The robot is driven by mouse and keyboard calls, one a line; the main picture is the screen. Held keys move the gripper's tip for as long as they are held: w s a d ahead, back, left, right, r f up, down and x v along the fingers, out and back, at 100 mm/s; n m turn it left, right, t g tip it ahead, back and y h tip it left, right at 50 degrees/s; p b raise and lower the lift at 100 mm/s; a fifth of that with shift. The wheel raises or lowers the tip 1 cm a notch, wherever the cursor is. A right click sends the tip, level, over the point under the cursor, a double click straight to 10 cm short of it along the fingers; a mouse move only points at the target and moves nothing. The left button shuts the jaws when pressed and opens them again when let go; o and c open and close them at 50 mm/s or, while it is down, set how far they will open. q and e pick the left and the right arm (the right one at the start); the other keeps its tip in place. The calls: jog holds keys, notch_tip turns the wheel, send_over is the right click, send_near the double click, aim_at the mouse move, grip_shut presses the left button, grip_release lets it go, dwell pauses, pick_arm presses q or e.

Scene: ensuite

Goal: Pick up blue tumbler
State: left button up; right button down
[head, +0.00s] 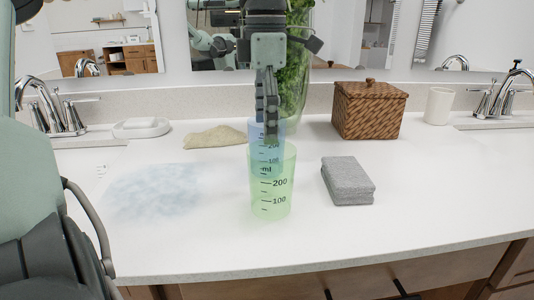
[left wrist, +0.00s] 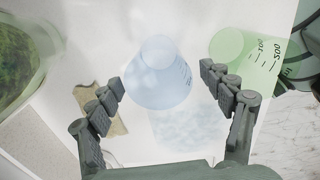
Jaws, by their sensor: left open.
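The blue tumbler (head: 256,133) is see-through with volume marks. In the head view it stands behind the green tumbler (head: 270,195), which partly covers it. My left gripper (head: 268,128) points down over the blue tumbler, and its fingers hide part of it. In the left wrist view the gripper (left wrist: 162,80) is open, with the blue tumbler (left wrist: 160,85) between and beyond its fingertips. I see a gap on each side there. The green tumbler (left wrist: 232,46) is just outside the right-hand finger. My right gripper is not in view.
A grey folded cloth (head: 348,181) lies right of the tumblers. A wicker box (head: 368,110), a white cup (head: 438,106) and a leafy plant in a glass vase (head: 294,85) stand at the back. A beige cloth (head: 214,138) and soap dish (head: 141,128) are at left. The front counter is clear.

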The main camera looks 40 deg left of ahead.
pick_arm(q)
notch_tip(320, 180, down, 5)
jog(key=shift+w, duration=0.1)
jog(key=c, duration=1.2)
jog(key=shift+c, duration=0.3)
jog(key=shift+r, duration=0.15)
